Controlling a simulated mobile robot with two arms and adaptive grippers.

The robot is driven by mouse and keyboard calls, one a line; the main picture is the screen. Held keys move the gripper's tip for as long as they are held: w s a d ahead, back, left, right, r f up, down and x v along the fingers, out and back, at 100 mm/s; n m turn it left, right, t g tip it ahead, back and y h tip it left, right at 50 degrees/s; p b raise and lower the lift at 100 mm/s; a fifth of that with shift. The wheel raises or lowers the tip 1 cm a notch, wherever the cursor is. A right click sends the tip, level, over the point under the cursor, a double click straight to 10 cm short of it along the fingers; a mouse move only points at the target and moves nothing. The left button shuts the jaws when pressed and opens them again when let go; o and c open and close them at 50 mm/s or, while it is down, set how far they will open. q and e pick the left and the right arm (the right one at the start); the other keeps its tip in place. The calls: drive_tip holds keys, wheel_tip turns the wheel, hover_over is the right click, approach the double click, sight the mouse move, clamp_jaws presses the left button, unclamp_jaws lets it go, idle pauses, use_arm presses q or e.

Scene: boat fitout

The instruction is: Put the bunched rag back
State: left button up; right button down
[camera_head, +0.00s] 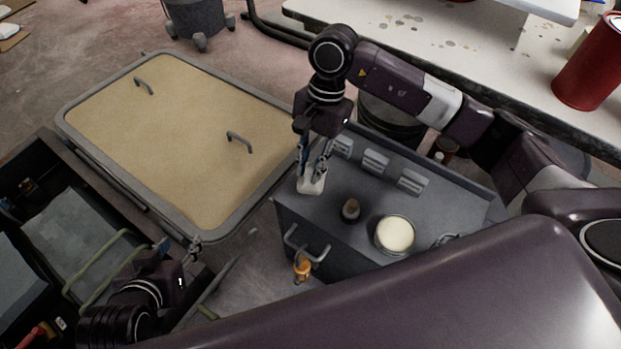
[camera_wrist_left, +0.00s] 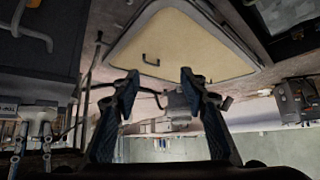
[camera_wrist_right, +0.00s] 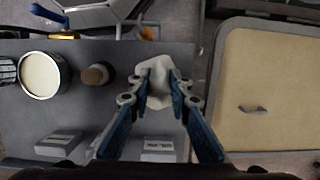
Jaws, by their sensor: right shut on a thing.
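The bunched rag (camera_head: 311,184) is a small white crumpled cloth at the left end of the grey box top. My right gripper (camera_head: 316,160) points down and is shut on the rag. In the right wrist view the rag (camera_wrist_right: 155,88) sits between the fingertips (camera_wrist_right: 158,84), near the edge of the grey top. I cannot tell whether the rag touches the surface. My left gripper (camera_head: 180,252) is at the lower left, above the dark bin area. In the left wrist view its two fingers (camera_wrist_left: 158,80) are apart with nothing between them.
A round cream-topped tin (camera_head: 395,234) and a small brown-topped item (camera_head: 350,210) stand on the grey box top (camera_head: 320,205). Pale labelled blocks (camera_head: 376,161) line its back. A framed tan panel with handles (camera_head: 165,140) lies left. A red canister (camera_head: 588,65) stands on the bench.

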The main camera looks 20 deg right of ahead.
sight(310, 179)
wheel_tip(310, 179, down, 4)
drive_tip(key=shift+b, duration=0.45)
drive_tip(key=shift+f, duration=0.2)
use_arm(q)
drive_tip(key=w+r+t, duration=0.1)
drive_tip(key=w, duration=0.1)
drive_tip(key=w+d+r+t, duration=0.1)
drive_tip(key=r, duration=0.1)
drive_tip(key=shift+w+d+r+t+h, duration=0.2)
drive_tip(key=shift+w+r+t+h, duration=0.1)
drive_tip(key=shift+w, duration=0.1)
drive_tip(key=shift+w+d+r, duration=0.1)
drive_tip(key=shift+w+r, duration=0.1)
use_arm(e)
drive_tip(key=shift+f, duration=0.1)
use_arm(q)
drive_tip(key=shift+w+d+r+t, duration=0.1)
drive_tip(key=shift+w+r+t, duration=0.1)
drive_tip(key=shift+r+t, duration=0.1)
use_arm(e)
drive_tip(key=c, duration=1.8)
unclamp_jaws()
use_arm(q)
drive_tip(key=shift+w+r, duration=0.1)
use_arm(e)
drive_tip(key=shift+o, duration=0.2)
